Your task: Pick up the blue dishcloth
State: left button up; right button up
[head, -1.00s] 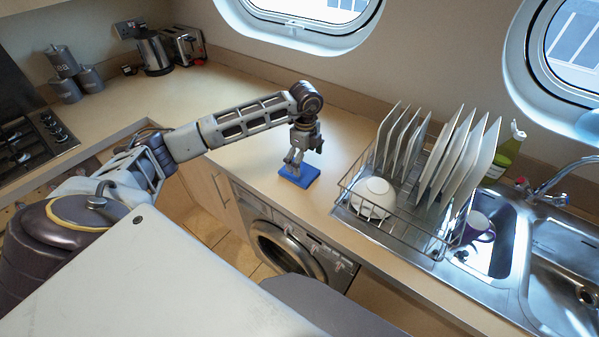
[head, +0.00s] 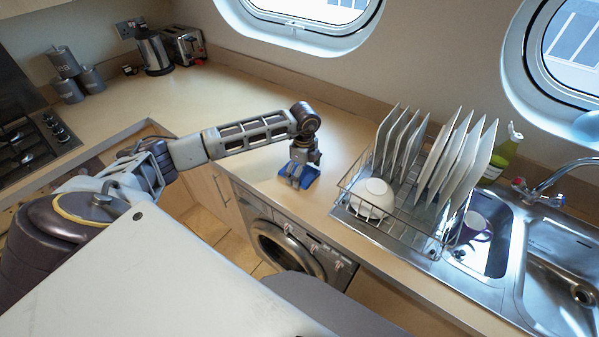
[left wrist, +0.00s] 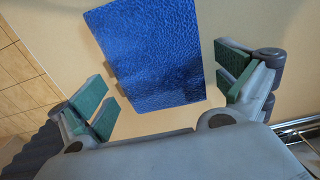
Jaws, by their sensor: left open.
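The blue dishcloth (head: 309,174) lies flat on the countertop near its front edge, above the washing machine. My left gripper (head: 297,181) is directly over it, pointing down and partly hiding it. In the left wrist view the cloth (left wrist: 152,52) is a textured blue rectangle between the two green-padded fingers of the left gripper (left wrist: 167,90). The fingers are open, one on each side of the cloth, and nothing is gripped. Whether the fingertips touch the counter cannot be told. My right gripper is not in view.
A wire dish rack (head: 405,237) with several plates and a white bowl (head: 372,198) stands to the right of the cloth, beside the metal sink (head: 497,250). The washing machine (head: 290,245) is below. The counter (head: 235,92) behind and left is clear.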

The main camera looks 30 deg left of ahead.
aim_at(304, 173)
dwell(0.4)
pick_arm(q)
jog(key=c, duration=0.7)
notch_tip(304, 173, up, 10)
jog(key=shift+b, duration=0.95)
